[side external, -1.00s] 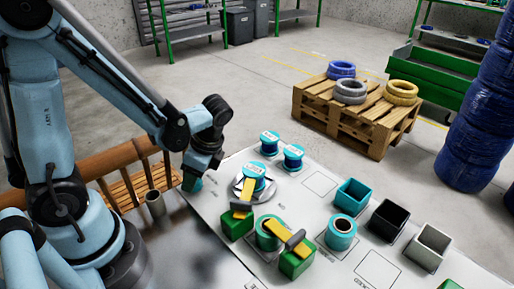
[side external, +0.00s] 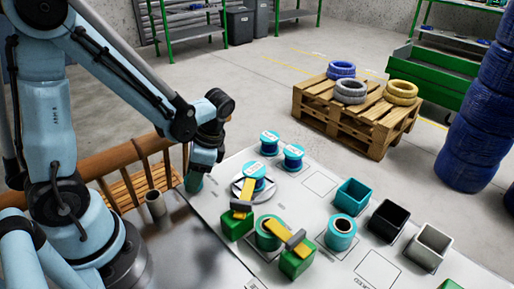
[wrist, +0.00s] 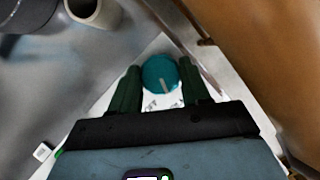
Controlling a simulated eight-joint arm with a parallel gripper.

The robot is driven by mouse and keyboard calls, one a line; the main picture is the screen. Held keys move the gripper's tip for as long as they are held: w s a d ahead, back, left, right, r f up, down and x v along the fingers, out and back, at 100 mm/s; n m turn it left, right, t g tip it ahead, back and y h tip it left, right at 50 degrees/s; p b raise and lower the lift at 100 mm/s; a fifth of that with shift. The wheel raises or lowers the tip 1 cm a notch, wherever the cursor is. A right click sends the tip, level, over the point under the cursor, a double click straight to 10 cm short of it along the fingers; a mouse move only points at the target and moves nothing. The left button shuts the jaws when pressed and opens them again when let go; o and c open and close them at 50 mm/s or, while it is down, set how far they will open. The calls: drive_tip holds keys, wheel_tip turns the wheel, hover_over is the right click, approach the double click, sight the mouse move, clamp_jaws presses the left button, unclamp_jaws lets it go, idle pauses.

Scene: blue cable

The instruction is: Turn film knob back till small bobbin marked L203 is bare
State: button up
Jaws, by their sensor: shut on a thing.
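The film knob (wrist: 160,74) is a round teal cap with a pale line on its top. My gripper (wrist: 160,67) has its dark green fingers on either side of the knob, shut on it. In the side external view my gripper (side external: 194,178) points down at the left edge of the white board, with the teal knob (side external: 194,185) partly hidden below it. A small bobbin (side external: 253,171) with blue film and a white label sits on a pale round disc. Two similar bobbins (side external: 269,139) (side external: 293,153) stand behind it. Their labels are too small to read.
Two green blocks (side external: 237,224) (side external: 297,263) with yellow strips flank a teal spool (side external: 267,236). Another teal spool (side external: 341,235) and teal, black and grey bins (side external: 353,195) (side external: 387,220) (side external: 428,246) stand to the right. A grey cup (wrist: 97,12) and a brown rail (wrist: 255,60) lie near my gripper.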

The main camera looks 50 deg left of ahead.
drive_tip(key=o, duration=1.1)
drive_tip(key=shift+c, duration=0.2)
drive_tip(key=shift+r, duration=0.1)
drive_tip(key=v, duration=1.2)
